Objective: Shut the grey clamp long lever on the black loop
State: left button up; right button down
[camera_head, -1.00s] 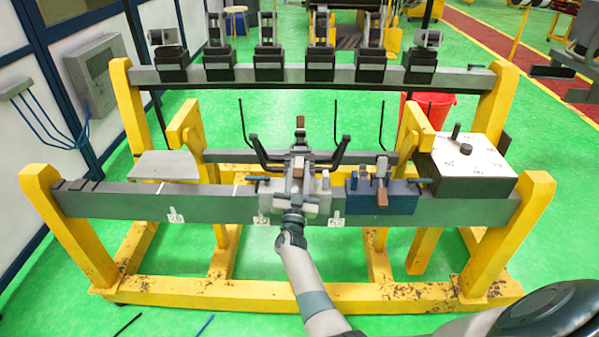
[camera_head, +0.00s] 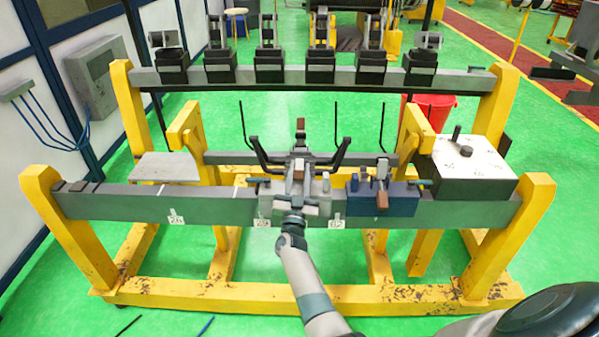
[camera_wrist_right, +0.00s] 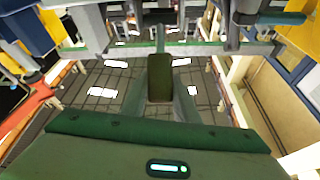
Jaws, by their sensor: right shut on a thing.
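The grey clamp (camera_head: 268,203) sits on the front beam, left of the blue clamp. Its lever parts show as grey metal with a brown piece (camera_head: 297,175). The black loop (camera_head: 262,155) rises behind the clamp with curved arms on both sides, and its middle is hidden by the clamp. My right gripper (camera_head: 294,208) reaches in from the front, low against the clamp. In the right wrist view a dark handle (camera_wrist_right: 160,78), apparently the long lever's grip, lies between the fingers, which are shut on it. My left gripper is not in view.
The blue clamp (camera_head: 402,198) is close on the right, with a brown-tipped lever. A white-topped box (camera_head: 470,165) stands at the beam's right end. Thin black rods rise behind the beam (camera_head: 220,210). The beam's left stretch is mostly clear.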

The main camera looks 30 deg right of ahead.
jog(key=c, duration=1.7)
grip_release()
jog(key=shift+w+a+f, duration=0.1)
jog(key=shift+w+f, duration=0.1)
